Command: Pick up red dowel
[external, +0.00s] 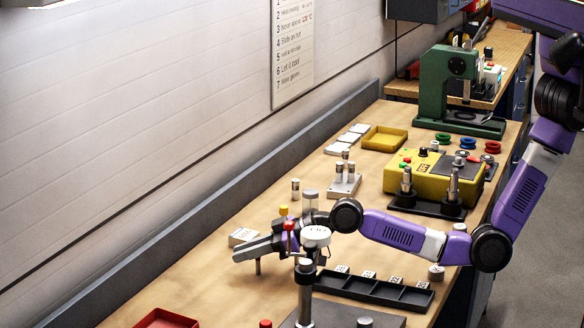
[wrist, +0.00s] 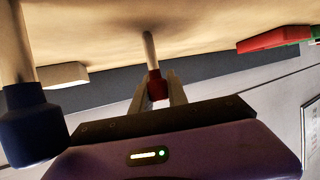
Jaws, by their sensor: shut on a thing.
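The red dowel (wrist: 155,86) shows in the wrist view as a pale shaft with a red end. My gripper (wrist: 157,92) is shut on the red end, with one finger on each side. The shaft points away from the gripper toward the bench top; I cannot tell whether its tip touches the wood. In the external view my gripper (external: 258,248) is low over the bench.
A dark blue-capped post (wrist: 32,125) stands close to the gripper in the wrist view. Red-topped (external: 289,226) and yellow-topped (external: 283,210) pieces show by my wrist. A black compartment tray (external: 375,291), a red tray (external: 165,319) and a white block (external: 243,237) are nearby.

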